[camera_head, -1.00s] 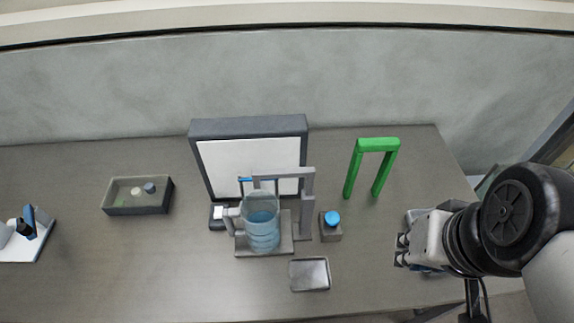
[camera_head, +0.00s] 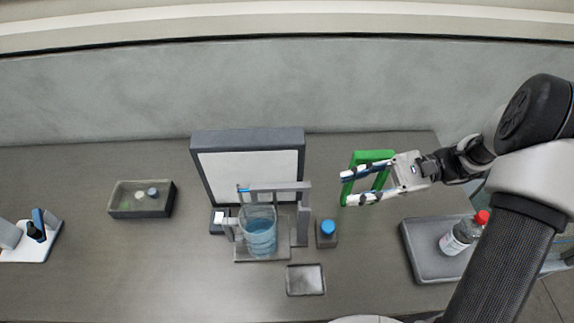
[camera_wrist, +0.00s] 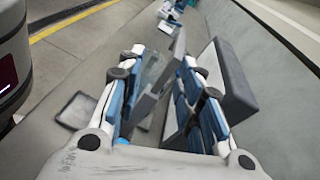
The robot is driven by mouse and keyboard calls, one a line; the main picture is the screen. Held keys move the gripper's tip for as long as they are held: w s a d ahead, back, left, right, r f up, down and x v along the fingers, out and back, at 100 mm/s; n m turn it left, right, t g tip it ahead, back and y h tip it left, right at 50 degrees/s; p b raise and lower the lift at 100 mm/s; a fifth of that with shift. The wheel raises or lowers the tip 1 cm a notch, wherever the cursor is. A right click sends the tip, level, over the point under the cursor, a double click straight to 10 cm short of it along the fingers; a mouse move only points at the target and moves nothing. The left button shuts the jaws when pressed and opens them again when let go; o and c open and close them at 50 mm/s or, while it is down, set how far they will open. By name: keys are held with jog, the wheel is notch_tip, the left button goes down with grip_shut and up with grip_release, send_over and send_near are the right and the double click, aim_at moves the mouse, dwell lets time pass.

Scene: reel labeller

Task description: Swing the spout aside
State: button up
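The spout (camera_head: 262,187) is a grey horizontal arm with a blue tip, running left from a grey post (camera_head: 303,218). It reaches over a clear beaker (camera_head: 260,238) of bluish liquid on a grey base. The spout also shows between my fingers in the wrist view (camera_wrist: 146,104), partly hidden by them. My gripper (camera_head: 347,189) is open and empty, its fingers pointing left toward the post. It is apart from the spout, to its right, and overlaps the green frame (camera_head: 371,156) in the head view.
A white panel with a dark frame (camera_head: 249,134) stands behind the beaker. A blue-topped block (camera_head: 327,238) and a small grey tray (camera_head: 305,280) are close by. At right, a tray (camera_head: 419,268) holds a red-capped bottle (camera_head: 457,239). A dark bin (camera_head: 139,207) is at left.

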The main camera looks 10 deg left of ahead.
notch_tip(320, 180, down, 2)
jog(key=w+d+f+m+y, duration=0.1)
jog(key=w+m+y, duration=0.1)
jog(key=w, duration=0.1)
send_near(284, 185)
jog(key=shift+t+y, duration=0.3)
jog(key=x, duration=0.6)
jog(key=f+x, duration=0.1)
jog(key=x, duration=0.3)
jog(key=shift+s+f, duration=0.15)
jog(key=shift+s, duration=0.1)
grip_shut()
